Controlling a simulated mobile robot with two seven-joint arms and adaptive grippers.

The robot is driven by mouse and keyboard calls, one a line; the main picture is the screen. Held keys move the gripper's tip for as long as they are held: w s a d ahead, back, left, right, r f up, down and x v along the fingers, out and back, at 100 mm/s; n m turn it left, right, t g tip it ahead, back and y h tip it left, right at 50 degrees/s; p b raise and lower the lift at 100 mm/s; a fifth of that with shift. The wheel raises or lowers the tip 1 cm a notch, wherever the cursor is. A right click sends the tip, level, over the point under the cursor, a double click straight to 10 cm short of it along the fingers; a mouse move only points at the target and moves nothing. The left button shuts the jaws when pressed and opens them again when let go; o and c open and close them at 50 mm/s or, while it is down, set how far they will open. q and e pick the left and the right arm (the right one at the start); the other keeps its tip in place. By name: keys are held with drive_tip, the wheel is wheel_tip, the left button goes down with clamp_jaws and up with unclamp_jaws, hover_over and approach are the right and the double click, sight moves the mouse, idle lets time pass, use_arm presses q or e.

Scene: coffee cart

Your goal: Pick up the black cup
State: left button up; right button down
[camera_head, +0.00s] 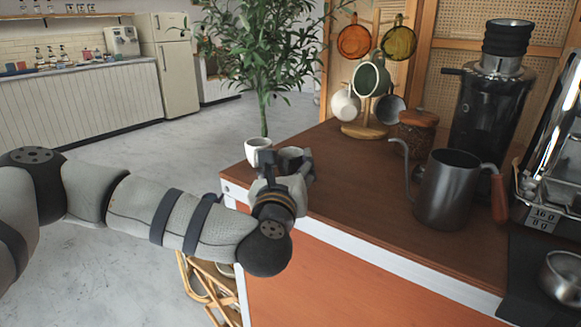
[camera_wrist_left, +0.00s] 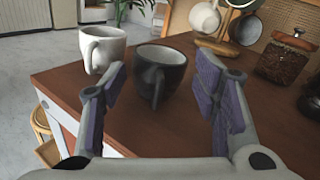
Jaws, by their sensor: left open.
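The black cup (camera_wrist_left: 160,72) stands upright on the brown cart top, ahead of and between the fingers of my left gripper (camera_wrist_left: 158,100) in the left wrist view. Its handle faces toward the gripper. The fingers are apart with nothing held between them. In the head view the black cup (camera_head: 291,153) is partly hidden behind my left gripper (camera_head: 286,168), near the cart's far left corner. My right gripper is not in view.
A white cup (camera_head: 257,150) stands just left of the black cup. A mug tree (camera_head: 364,130) with several hanging cups, a jar (camera_head: 417,134), a gooseneck kettle (camera_head: 446,190) and a grinder (camera_head: 490,110) stand to the right. The cart top (camera_head: 350,195) is clear in the middle.

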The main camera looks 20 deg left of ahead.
use_arm(q)
clamp_jaws()
